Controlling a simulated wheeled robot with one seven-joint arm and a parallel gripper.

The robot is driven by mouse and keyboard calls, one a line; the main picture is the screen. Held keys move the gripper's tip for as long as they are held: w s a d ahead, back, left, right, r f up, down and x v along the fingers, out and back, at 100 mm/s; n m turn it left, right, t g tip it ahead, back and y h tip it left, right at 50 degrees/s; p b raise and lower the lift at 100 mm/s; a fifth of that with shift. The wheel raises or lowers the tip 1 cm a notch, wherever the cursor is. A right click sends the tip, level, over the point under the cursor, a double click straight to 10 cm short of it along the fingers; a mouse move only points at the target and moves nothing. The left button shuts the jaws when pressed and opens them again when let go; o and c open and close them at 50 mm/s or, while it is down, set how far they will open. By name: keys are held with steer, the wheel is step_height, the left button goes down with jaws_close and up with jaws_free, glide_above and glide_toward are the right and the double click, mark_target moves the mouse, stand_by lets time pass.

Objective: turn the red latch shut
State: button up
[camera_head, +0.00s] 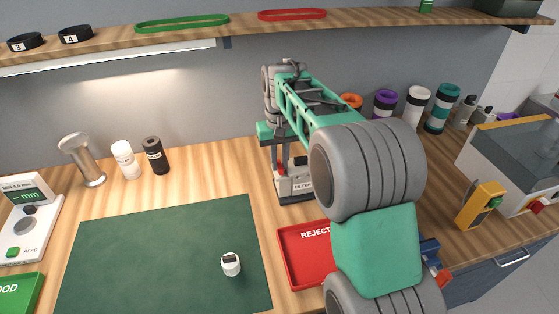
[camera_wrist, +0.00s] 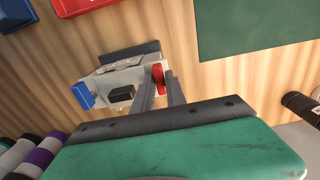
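The red latch (camera_wrist: 158,77) shows in the wrist view on the right end of a pale grey device (camera_wrist: 112,77) with a black block and a blue part. My gripper (camera_wrist: 160,85) has its two dark fingers apart, with their tips at the latch and the latch between them. I cannot tell whether either finger touches it. In the head view the device (camera_head: 296,187), lettered "FILTER", stands behind my arm, which hides part of it. My gripper (camera_head: 280,140) is above it there, and its fingertips are hard to make out.
A red reject tray (camera_head: 288,276) lies in front of the device, with a green mat (camera_head: 160,245) to its left. A white cup-like piece (camera_head: 231,265) stands on the mat. Several coloured cylinders (camera_head: 417,105) line the back right. A shelf (camera_head: 230,28) runs overhead.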

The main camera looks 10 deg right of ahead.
jaws_close()
steer(key=shift+n, duration=0.4)
steer(key=n, duration=0.1)
steer(key=n+p, duration=0.1)
steer(key=n, duration=0.1)
steer(key=shift+d+n, duration=0.25)
steer(key=shift+n, duration=0.05)
steer(key=n, duration=0.4)
steer(key=shift+w+d+n+p, duration=0.2)
steer(key=shift+n+p, duration=0.1)
steer(key=shift+p, duration=0.1)
steer(key=n, duration=0.4)
steer(key=shift+w+d+p, duration=0.1)
steer(key=shift+w+p, duration=0.05)
steer(key=shift+p, duration=0.2)
steer(key=n, duration=0.4)
steer(key=shift+w+n, duration=0.2)
steer(key=shift+n, duration=0.2)
